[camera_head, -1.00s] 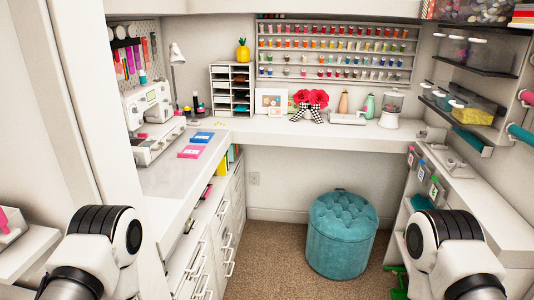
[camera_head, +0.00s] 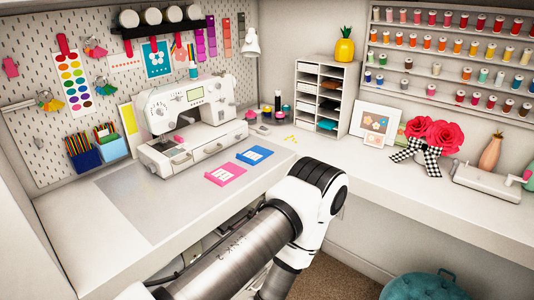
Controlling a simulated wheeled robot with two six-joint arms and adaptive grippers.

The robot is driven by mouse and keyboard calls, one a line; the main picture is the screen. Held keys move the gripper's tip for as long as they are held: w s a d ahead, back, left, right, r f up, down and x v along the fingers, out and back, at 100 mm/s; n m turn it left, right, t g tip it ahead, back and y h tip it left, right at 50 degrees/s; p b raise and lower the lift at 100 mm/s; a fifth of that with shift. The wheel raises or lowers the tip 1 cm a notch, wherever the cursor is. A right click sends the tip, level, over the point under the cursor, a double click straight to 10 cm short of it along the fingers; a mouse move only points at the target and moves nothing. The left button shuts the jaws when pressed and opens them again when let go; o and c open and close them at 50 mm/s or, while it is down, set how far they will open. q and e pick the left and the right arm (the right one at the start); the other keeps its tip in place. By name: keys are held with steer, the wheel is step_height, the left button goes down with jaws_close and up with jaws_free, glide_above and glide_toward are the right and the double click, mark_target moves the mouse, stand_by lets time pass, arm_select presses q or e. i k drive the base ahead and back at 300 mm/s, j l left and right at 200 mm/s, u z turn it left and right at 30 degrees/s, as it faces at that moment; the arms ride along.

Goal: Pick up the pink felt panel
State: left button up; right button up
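The white sewing machine (camera_head: 188,120) stands behind the pink panel. Pencil cups (camera_head: 83,157) are at the left and a paper organizer (camera_head: 322,95) at the back. Red flowers (camera_head: 432,138) stand at the right. A grey mat area (camera_head: 140,203) at the left front is clear.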

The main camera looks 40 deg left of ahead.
mark_target(222, 175)
steer(key=i+u, duration=0.5)
steer(key=i+l+u, duration=0.3)
steer(key=i+u, duration=0.2)
steer(key=i+l+u, duration=0.5)
